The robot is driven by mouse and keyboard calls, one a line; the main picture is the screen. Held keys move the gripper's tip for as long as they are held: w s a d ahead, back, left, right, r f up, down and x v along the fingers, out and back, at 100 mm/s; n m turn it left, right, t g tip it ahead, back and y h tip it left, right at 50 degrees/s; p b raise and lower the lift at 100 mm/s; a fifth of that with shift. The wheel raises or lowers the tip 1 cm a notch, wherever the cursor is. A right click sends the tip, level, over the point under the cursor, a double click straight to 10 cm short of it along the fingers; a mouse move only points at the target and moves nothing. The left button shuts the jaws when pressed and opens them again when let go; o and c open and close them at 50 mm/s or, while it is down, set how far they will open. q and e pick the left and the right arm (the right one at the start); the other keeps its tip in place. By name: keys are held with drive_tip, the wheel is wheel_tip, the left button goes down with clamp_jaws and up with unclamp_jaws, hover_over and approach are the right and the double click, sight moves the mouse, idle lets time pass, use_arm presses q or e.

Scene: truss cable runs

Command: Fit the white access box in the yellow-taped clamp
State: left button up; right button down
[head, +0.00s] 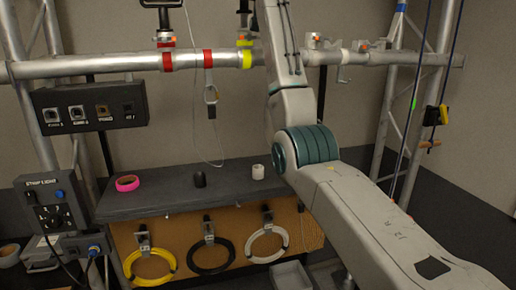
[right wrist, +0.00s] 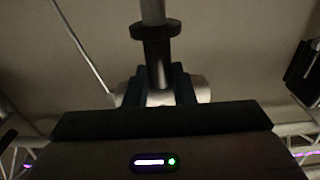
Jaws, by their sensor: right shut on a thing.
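The yellow-taped clamp (head: 244,42) sits on the horizontal truss tube, above a yellow tape band (head: 246,58). My right arm comes in from the right and rises past the clamp's right side, out of the top of the head view. In the right wrist view my right gripper (right wrist: 158,92) is shut on a pale body, which looks like the white access box (right wrist: 202,88). A dark flanged stem (right wrist: 157,52) stands upright from it. The fingers and gripper body hide most of the box. My left gripper is in neither view.
A red-taped clamp (head: 165,40) sits further left, with a cord hanging beside it. Below are a dark shelf (head: 225,187) with tape rolls and cable coils on hooks. A black socket box (head: 90,106) hangs left. Ropes run down the right truss.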

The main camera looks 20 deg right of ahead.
drive_tip(key=shift+f+b, duration=1.85)
drive_tip(key=shift+f, duration=0.6)
idle(0.4)
drive_tip(key=c, duration=1.1)
unclamp_jaws()
drive_tip(key=shift+c, duration=0.2)
drive_tip(key=shift+f, duration=0.15)
drive_tip(key=shift+s+a+f+b, duration=0.1)
drive_tip(key=shift+s+b, duration=0.35)
drive_tip(key=shift+b, duration=0.05)
drive_tip(key=b, duration=0.6)
approach(245, 13)
drive_tip(key=shift+s, duration=0.6)
